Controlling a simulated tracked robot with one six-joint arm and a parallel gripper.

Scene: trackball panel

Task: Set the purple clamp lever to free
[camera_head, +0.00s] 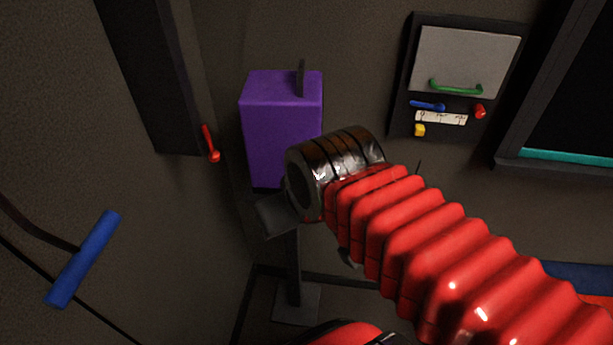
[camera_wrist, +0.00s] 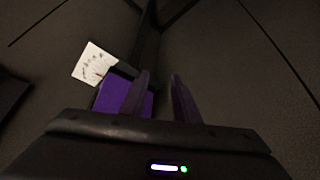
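A purple box (camera_head: 282,125) stands on a dark post left of centre in the head view. A dark upright piece (camera_head: 301,78) rises from its top; I cannot tell whether this is the clamp lever. No separate purple lever can be made out. In the wrist view a purple block (camera_wrist: 112,92) shows beyond the left finger, partly hidden by it. My gripper (camera_wrist: 160,76) has its two dark fingers apart, with nothing visible held between them. In the head view the fingers are hidden; my arm's dark end section is in front of the box's lower right side.
A white gauge (camera_wrist: 97,63) stands beside the block. A wall panel (camera_head: 464,60) carries a green handle (camera_head: 456,88), a blue lever (camera_head: 427,105) and red and yellow knobs. A red lever (camera_head: 210,145) and a blue bar handle (camera_head: 83,259) are at left.

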